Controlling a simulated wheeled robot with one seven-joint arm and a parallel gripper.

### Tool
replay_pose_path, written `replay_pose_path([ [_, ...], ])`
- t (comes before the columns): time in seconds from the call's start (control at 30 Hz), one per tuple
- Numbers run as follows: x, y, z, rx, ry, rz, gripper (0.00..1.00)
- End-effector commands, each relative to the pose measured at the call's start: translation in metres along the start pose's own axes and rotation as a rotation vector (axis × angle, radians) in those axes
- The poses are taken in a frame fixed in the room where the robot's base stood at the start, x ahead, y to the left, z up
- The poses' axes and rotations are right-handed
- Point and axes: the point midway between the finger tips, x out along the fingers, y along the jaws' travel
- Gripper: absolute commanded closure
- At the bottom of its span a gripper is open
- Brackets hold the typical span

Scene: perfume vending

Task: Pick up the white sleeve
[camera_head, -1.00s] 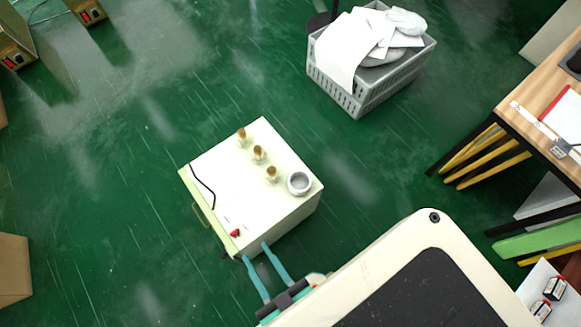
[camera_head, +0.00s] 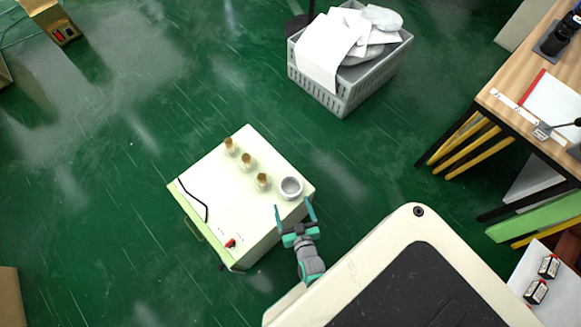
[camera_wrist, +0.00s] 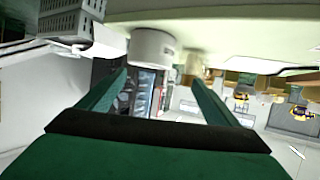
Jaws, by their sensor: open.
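The white sleeve (camera_head: 291,187) is a short, hollow ring standing upright on the right corner of the cream box top (camera_head: 212,187). My gripper (camera_head: 293,209) is open and empty, just below the sleeve in the head view, with its fingers pointing toward it. The wrist view looks upside down. There the sleeve (camera_wrist: 152,47) appears as a white cylinder just beyond the open gripper (camera_wrist: 160,77), roughly in line with the gap between the fingertips. The fingers look apart from the sleeve, though the exact distance is hard to tell.
Several gold-capped bottles (camera_head: 247,161) stand in a row left of the sleeve. A black cable (camera_head: 196,203) and a red switch (camera_head: 230,243) are on the box. A grey crate (camera_head: 345,94) with white items stands behind. A wooden table (camera_head: 530,82) is at right.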

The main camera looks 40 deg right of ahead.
Motion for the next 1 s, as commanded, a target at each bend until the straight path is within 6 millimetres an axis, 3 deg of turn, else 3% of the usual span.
replay_pose_path([
  [0.1,0.026,0.012,0.011,0.029,-0.013,0.038,0.15],
  [0.6,0.085,0.018,0.019,0.045,-0.023,0.053,0.15],
  [1.0,0.108,0.019,0.019,0.045,-0.023,0.053,0.15],
])
